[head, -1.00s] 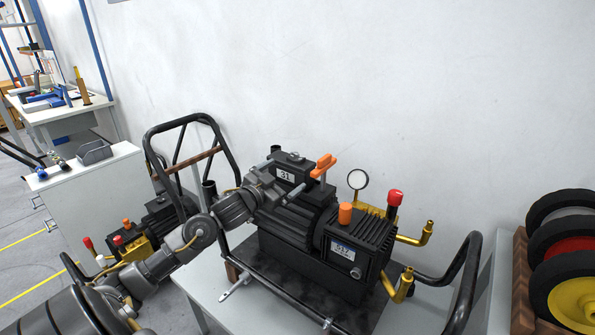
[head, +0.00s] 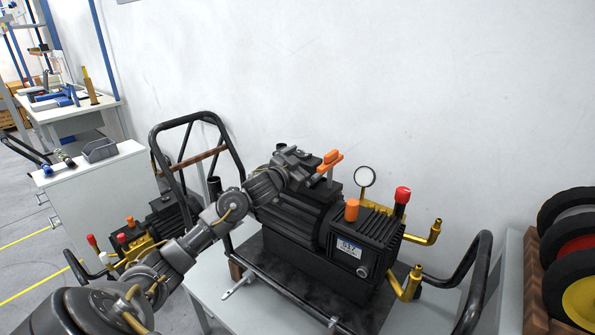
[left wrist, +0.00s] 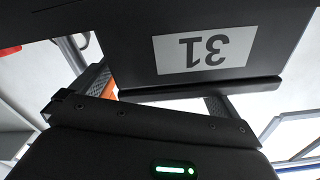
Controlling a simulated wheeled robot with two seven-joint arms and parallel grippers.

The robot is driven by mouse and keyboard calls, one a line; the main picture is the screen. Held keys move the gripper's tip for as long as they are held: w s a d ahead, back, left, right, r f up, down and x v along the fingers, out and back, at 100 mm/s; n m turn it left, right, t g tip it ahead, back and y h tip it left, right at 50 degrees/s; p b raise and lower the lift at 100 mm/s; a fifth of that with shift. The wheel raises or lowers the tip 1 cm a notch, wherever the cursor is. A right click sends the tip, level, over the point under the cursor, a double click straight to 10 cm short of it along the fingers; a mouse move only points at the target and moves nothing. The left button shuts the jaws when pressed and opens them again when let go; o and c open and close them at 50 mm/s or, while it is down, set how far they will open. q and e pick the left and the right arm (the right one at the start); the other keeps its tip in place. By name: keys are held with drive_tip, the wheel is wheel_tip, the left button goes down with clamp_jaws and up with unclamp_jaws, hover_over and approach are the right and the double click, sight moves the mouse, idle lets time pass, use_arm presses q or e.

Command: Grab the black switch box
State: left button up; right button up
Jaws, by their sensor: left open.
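The black switch box (left wrist: 265,60) fills the upper part of the left wrist view, with its white "31" label upside down and very close. In the head view my left gripper hides most of it; its orange handle (head: 328,161) shows at the right. My left gripper (head: 308,166) is open, right at the box, above the black pump motor. In the left wrist view its fingers show at either side below the label. I cannot tell whether they touch the box. My right gripper is not in view.
The black pump (head: 355,250) with a "517" label, a red knob (head: 402,195) and brass pipes (head: 424,235) stands on the table. A round gauge (head: 365,177) rises behind it. A black tube frame (head: 475,285) stands right, wheels (head: 575,240) farther right. The wall is behind.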

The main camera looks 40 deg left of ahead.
use_arm(q)
drive_tip(key=shift+w+f, duration=0.15)
drive_tip(key=shift+w, duration=0.6)
drive_tip(key=shift+w+b, duration=0.35)
drive_tip(key=shift+w, duration=0.2)
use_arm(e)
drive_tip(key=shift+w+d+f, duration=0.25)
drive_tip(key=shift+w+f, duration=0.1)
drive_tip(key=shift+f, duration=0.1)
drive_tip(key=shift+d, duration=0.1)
use_arm(q)
drive_tip(key=shift+r, duration=0.2)
drive_tip(key=c, duration=1)
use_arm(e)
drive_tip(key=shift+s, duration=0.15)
use_arm(q)
drive_tip(key=shift+r, duration=0.1)
drive_tip(key=shift+c, duration=0.2)
